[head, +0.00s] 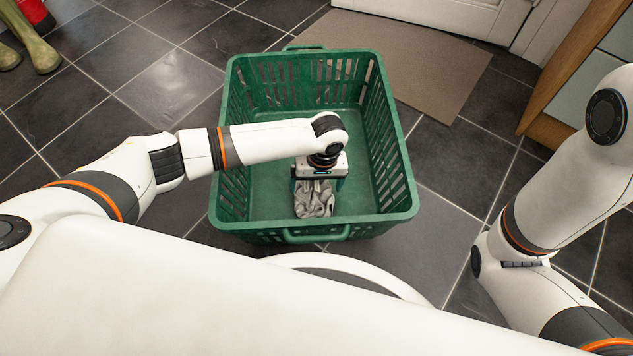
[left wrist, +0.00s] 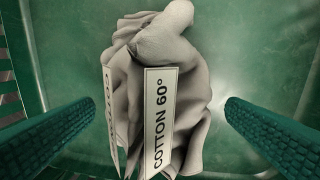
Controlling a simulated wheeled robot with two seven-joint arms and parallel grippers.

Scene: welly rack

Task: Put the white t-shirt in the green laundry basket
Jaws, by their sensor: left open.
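The green laundry basket (head: 235,206) stands on the floor in front of me in the head view; its green floor (left wrist: 255,30) fills the left wrist view. A crumpled white-grey cloth, the t-shirt (head: 314,201), lies in the basket near its front wall. In the left wrist view the t-shirt (left wrist: 195,100) carries a white label reading "COTTON 60°". My left gripper (head: 318,184) is inside the basket over the t-shirt. Its fingers are open, one on each side of the cloth and apart from it. My right arm is at the right, with its gripper out of view.
A beige mat (head: 420,62) lies behind the basket by a white door (head: 470,14). A wooden cabinet (head: 560,85) stands at the right. Green boots (head: 36,42) stand at the far left. The dark tiled floor left of the basket is clear.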

